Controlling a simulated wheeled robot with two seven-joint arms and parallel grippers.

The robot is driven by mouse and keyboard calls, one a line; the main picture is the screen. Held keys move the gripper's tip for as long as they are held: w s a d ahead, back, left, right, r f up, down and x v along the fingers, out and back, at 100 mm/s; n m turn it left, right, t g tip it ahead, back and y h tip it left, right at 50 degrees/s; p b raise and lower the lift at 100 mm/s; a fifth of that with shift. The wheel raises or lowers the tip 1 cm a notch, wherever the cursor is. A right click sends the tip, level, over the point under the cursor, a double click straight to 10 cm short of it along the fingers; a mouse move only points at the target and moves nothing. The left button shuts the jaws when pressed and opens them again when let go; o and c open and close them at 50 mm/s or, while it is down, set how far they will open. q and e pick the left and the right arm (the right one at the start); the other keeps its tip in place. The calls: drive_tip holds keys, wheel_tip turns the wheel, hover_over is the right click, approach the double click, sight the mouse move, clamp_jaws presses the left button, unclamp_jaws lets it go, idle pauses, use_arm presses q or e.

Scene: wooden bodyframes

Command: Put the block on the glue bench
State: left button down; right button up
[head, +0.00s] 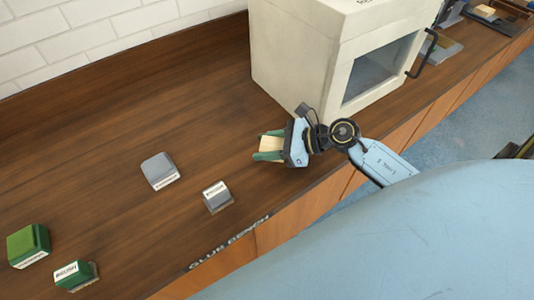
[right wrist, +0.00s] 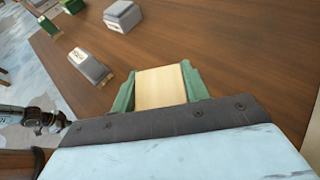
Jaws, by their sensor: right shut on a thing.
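The block (head: 271,144) is pale wood and sits between the green fingers of my right gripper (head: 268,148). In the right wrist view the block (right wrist: 161,86) fills the gap between the fingers, and the right gripper (right wrist: 160,90) is shut on it. The glue bench (head: 110,130) is a long dark-brown wooden top with "GLUE BENCH" lettered on its front edge. The gripper and block are over the bench; I cannot tell whether the block touches it. My left gripper is not in the head view.
A cream oven-like box (head: 300,60) with a dark window stands behind the gripper. A grey block-like item (head: 160,169) and a smaller labelled grey one (head: 217,196) stand left of it. A green box (head: 28,244) and a green brush item (head: 74,274) are at lower left. Bench between is clear.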

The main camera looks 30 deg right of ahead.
wheel_tip(320, 180, down, 3)
drive_tip(key=shift+f, duration=0.35)
drive_tip(key=shift+f+b, duration=0.2)
drive_tip(key=shift+b, duration=0.25)
drive_tip(key=o, duration=1.1)
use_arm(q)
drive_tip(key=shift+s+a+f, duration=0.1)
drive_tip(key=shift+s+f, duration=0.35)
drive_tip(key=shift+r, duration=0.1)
use_arm(e)
drive_tip(key=shift+r, duration=0.15)
drive_tip(key=shift+s+d+r, duration=0.1)
drive_tip(key=shift+d+r, duration=0.05)
drive_tip(key=shift+d, duration=0.05)
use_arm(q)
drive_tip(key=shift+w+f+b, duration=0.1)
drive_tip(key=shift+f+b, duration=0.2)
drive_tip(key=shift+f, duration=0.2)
use_arm(e)
drive_tip(key=v, duration=1.1)
drive_tip(key=shift+s+d+r, duration=0.15)
drive_tip(key=shift+d, duration=0.05)
